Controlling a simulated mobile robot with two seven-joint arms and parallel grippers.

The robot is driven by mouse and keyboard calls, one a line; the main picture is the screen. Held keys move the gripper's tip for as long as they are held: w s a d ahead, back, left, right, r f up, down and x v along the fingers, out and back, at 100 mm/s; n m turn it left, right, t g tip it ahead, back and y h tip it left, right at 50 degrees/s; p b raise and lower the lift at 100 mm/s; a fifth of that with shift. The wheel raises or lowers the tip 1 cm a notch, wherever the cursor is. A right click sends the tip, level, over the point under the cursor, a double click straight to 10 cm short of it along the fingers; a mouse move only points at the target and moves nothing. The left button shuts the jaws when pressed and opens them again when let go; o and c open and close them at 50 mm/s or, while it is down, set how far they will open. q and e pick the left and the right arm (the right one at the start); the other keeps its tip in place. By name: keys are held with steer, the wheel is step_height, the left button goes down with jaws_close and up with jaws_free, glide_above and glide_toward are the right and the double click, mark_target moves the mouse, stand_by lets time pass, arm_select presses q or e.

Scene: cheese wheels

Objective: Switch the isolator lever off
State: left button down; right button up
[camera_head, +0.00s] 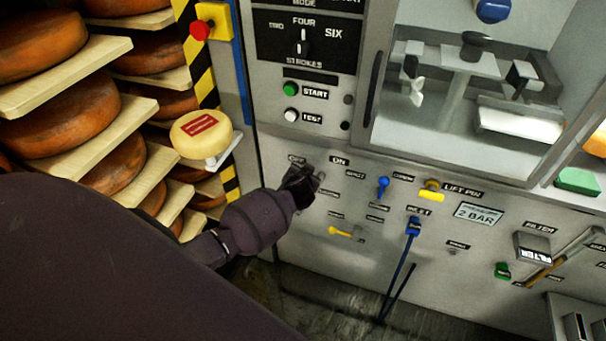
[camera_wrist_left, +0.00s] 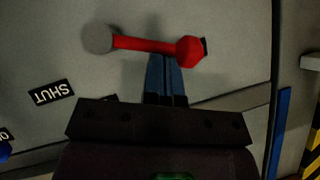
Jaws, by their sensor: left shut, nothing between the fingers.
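The isolator lever (camera_wrist_left: 160,45) is a red bar with a round grey pivot (camera_wrist_left: 97,39) at one end and a red knob (camera_wrist_left: 190,51) at the other in the left wrist view. It lies nearly level across that picture. My left gripper (camera_wrist_left: 165,62) is shut and empty, its blue fingertips right at the bar nearer the knob; I cannot tell whether they touch it. In the head view my left gripper (camera_head: 303,182) is at the grey panel, below the OFF label (camera_head: 297,158) and ON label (camera_head: 340,160), and hides most of the lever. My right gripper is not in view.
Right of my gripper the panel carries a blue knob (camera_head: 383,185), a yellow handle (camera_head: 340,232) and a blue handle (camera_head: 414,227) with a hanging cord. A cheese wheel (camera_head: 201,132) on a small stand juts out at left, beside racks of cheese.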

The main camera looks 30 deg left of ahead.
arm_select(q)
steer(key=shift+s+a+f+n+h, duration=0.2)
steer(key=shift+a+f+n+h, duration=0.65)
steer(key=shift+f, duration=0.3)
